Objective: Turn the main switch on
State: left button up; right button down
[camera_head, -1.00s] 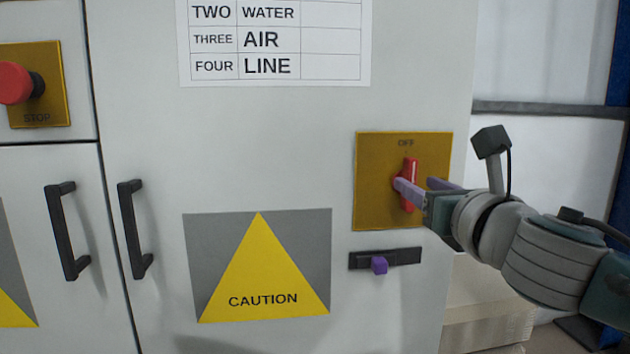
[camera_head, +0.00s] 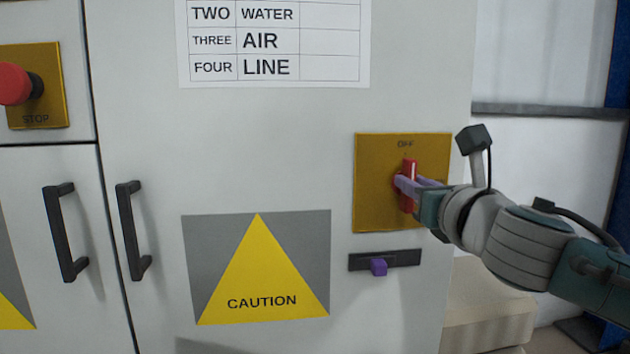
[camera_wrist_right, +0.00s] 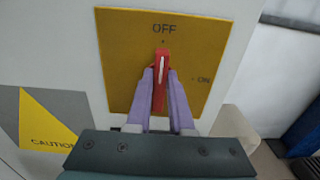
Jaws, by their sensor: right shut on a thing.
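The main switch is a red handle (camera_head: 409,170) on a yellow plate (camera_head: 374,205) on the grey cabinet. The handle stands upright, its white line toward the OFF mark at the top. In the right wrist view the red handle (camera_wrist_right: 162,68) stands between the purple fingers, and an ON mark (camera_wrist_right: 203,79) is to its right on the plate (camera_wrist_right: 125,60). My right gripper (camera_head: 408,186) is shut on the handle, one finger on each side; it also shows in the right wrist view (camera_wrist_right: 160,88). My left gripper is not in view.
A black slot with a purple tab (camera_head: 378,267) is just below the plate. A caution sign (camera_head: 211,245), black door handles (camera_head: 133,230) and a red stop button (camera_head: 14,83) are to the left. A pale block (camera_head: 480,315) stands low beside the cabinet.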

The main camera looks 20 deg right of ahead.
jog(key=shift+m, duration=0.3)
dwell(0.4)
jog(key=shift+s+d+f+m, duration=0.1)
jog(key=shift+d+f+m, duration=0.05)
jog(key=shift+m, duration=2.7)
jog(key=shift+w+d+f+m, duration=0.1)
jog(key=shift+m, duration=2.8)
jog(key=shift+s+d+f+m, duration=0.1)
jog(key=shift+d+f+m, duration=0.05)
jog(key=shift+m, duration=2.7)
jog(key=c, duration=0.8)
grip_release()
